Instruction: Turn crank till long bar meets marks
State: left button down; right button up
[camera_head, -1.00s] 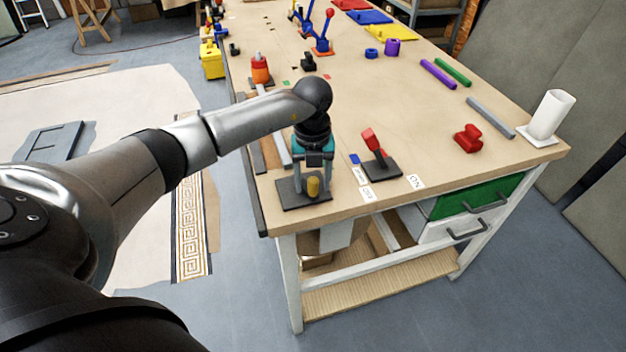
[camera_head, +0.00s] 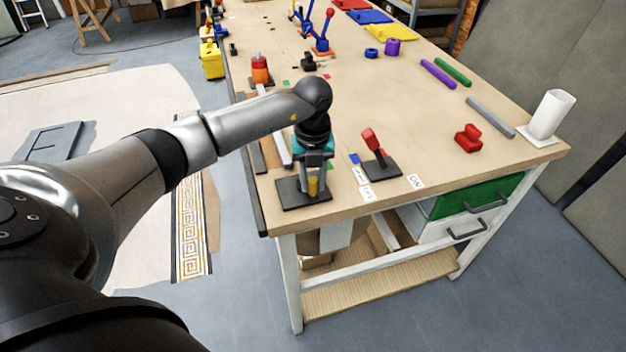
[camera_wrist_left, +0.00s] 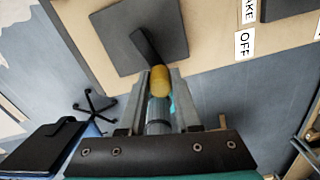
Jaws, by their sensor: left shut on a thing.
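The crank has a dark square base plate (camera_head: 290,195) at the near left corner of the workbench. Its yellow handle (camera_head: 313,187) stands upright. My left gripper (camera_head: 314,180) points down and is shut on this handle. In the left wrist view the yellow handle (camera_wrist_left: 160,80) lies between the fingers, and a dark crank arm (camera_wrist_left: 145,46) reaches from it over the plate. A long pale bar (camera_head: 282,147) lies along the left side of the bench, partly hidden by my arm. Small green (camera_head: 286,83) and red (camera_head: 326,76) marks lie farther back. My right gripper is out of view.
A red-handled lever (camera_head: 372,142) on a dark plate stands just right of the crank, near white ON and OFF labels. A small blue square (camera_head: 355,158) lies between them.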

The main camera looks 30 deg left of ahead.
pick_arm(q)
jog(key=m, duration=0.2)
jog(key=shift+s+a+m, duration=0.3)
jog(key=shift+s, duration=0.1)
jog(key=m, duration=0.1)
jog(key=s+a+m+b, duration=0.1)
jog(key=m, duration=0.1)
jog(key=shift+m, duration=0.3)
jog(key=m, duration=0.1)
jog(key=a+m+b, duration=0.1)
jog(key=m+b, duration=0.1)
jog(key=m, duration=0.1)
jog(key=shift+s+a, duration=0.25)
jog(key=shift+s, duration=0.05)
jog(key=shift+a+m+b, duration=0.35)
jog(key=shift+a+m, duration=0.05)
jog(key=shift+m, duration=0.6)
jog(key=c, duration=0.6)
grip_release()
jog(key=shift+s, duration=0.1)
